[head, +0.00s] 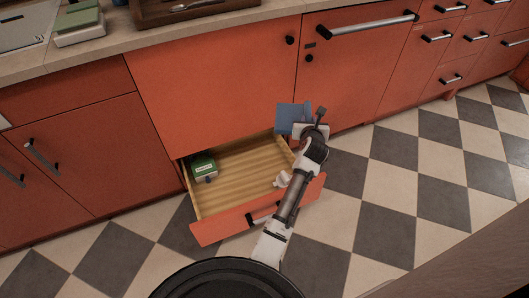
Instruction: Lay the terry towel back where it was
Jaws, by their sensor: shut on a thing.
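A flat blue piece of cloth, seemingly the terry towel (289,113), is at my gripper (303,129), above the far right corner of an open drawer (245,172). My gripper is shut on the towel; the fingertips are small and partly hidden by the wrist. The towel looks held up against the orange cabinet front, and I cannot tell whether it touches the drawer edge. The drawer has a pale wooden inside, and most of its floor is bare.
A green and white box (203,165) lies in the drawer's far left corner. My arm crosses the drawer's right side. The counter (100,60) above holds a wooden tray (180,12) and a green-topped item (79,21). The checkered floor (390,200) at right is clear.

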